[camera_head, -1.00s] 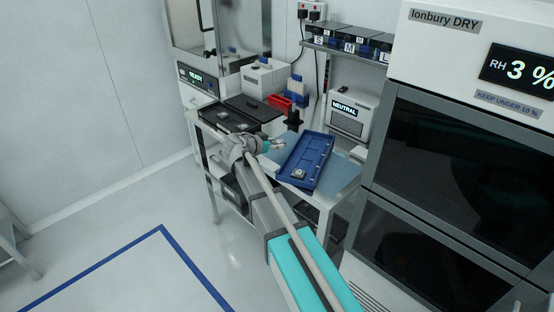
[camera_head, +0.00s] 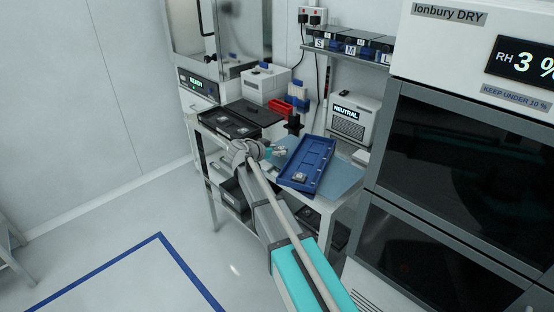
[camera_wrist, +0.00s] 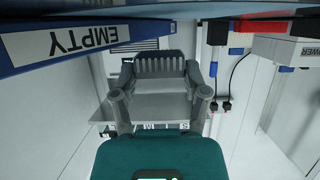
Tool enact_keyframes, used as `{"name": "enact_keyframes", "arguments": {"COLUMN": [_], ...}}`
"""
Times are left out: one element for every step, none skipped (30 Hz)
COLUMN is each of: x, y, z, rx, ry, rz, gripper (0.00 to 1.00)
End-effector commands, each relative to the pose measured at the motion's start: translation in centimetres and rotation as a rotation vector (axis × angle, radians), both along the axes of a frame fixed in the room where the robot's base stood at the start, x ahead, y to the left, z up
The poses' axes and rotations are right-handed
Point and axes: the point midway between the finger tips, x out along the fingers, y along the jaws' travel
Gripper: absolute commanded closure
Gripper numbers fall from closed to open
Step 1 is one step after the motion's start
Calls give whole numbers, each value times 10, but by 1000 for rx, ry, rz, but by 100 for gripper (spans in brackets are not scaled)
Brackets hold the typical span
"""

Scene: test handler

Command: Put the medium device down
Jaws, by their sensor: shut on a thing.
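My gripper (camera_head: 279,151) is at the left edge of the blue tray (camera_head: 318,152), over the bench. In the wrist view my gripper's (camera_wrist: 160,82) two grey fingers are closed around a dark, ribbed piece (camera_wrist: 160,64), which I take to be the medium device; its full outline is not clear. In the head view the held piece is too small to make out. The tray's blue rim with an EMPTY label (camera_wrist: 68,40) is close along the top of the wrist view. A small silver-grey device (camera_head: 299,176) lies in the near end of the tray.
A black tray (camera_head: 250,131) with small devices and an open lid is left of my gripper. A red bin (camera_head: 280,107) and a NEUTRAL unit (camera_head: 352,117) stand behind. Shelf boxes (camera_head: 350,45) are above. A dry cabinet (camera_head: 450,140) blocks the right.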

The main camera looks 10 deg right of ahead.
Motion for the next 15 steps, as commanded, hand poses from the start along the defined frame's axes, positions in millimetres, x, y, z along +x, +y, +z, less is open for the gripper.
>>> {"name": "enact_keyframes", "arguments": {"x": [2, 1, 1, 1, 1, 1, 1, 1, 1, 1, 1, 1, 1, 1, 1], "y": [0, 0, 0, -1, -1, -1, -1, -1, -1, -1, -1, -1, -1, -1, -1], "z": [-8, -11, -14, -17, -20, -23, -25, -27, -29, -30, -31, -32, -32, -32, -32], "rx": [0, 0, 0, 0, 0, 0, 0, 0, 0, 0, 0, 0, 0, 0, 0], "ry": [0, 0, 0, 0, 0, 0, 0, 0, 0, 0, 0, 0, 0, 0, 0], "rz": [0, 0, 0, 0, 0, 0, 0, 0, 0, 0, -1, -1, -1, -1, -1], "gripper": [88, 88, 88, 88, 88, 88, 88, 88, 88, 88, 88, 88, 88, 88, 88]}}
